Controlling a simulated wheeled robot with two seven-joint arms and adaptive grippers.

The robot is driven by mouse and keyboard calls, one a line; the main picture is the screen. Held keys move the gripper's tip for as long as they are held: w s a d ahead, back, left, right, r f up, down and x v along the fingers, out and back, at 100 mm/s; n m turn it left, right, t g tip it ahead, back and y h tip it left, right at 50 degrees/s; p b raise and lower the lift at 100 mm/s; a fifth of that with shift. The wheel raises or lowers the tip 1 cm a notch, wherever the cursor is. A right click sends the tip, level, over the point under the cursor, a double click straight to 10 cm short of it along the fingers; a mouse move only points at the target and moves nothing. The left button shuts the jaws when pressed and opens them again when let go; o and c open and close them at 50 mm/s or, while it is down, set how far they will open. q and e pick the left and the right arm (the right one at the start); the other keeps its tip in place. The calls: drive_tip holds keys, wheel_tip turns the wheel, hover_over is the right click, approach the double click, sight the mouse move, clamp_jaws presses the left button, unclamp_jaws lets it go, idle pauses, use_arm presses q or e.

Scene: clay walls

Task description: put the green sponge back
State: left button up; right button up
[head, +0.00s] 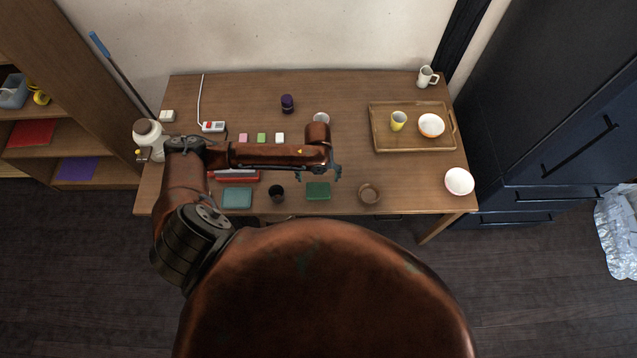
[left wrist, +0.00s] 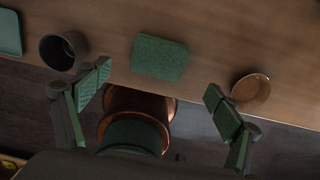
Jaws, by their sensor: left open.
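The green sponge (head: 318,191) lies flat near the front edge of the wooden table, between a dark cup and a small brown bowl. It also shows in the left wrist view (left wrist: 160,58), at upper centre. My left gripper (head: 318,177) is just above and behind the sponge in the head view. In the left wrist view its two fingers (left wrist: 158,85) are spread wide and empty, with the sponge beyond and between them. My right gripper is not in view.
The dark cup (head: 277,192) and a teal dish (head: 237,198) are left of the sponge, the brown bowl (head: 369,194) right. A tray (head: 385,142) holds a yellow cup (head: 398,121) and a bowl (head: 431,125). A white bowl (head: 459,181) stands near the right edge.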

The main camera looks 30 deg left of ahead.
use_arm(q)
wheel_tip(320, 180, up, 3)
drive_tip(key=shift+r, duration=0.2)
idle(0.5)
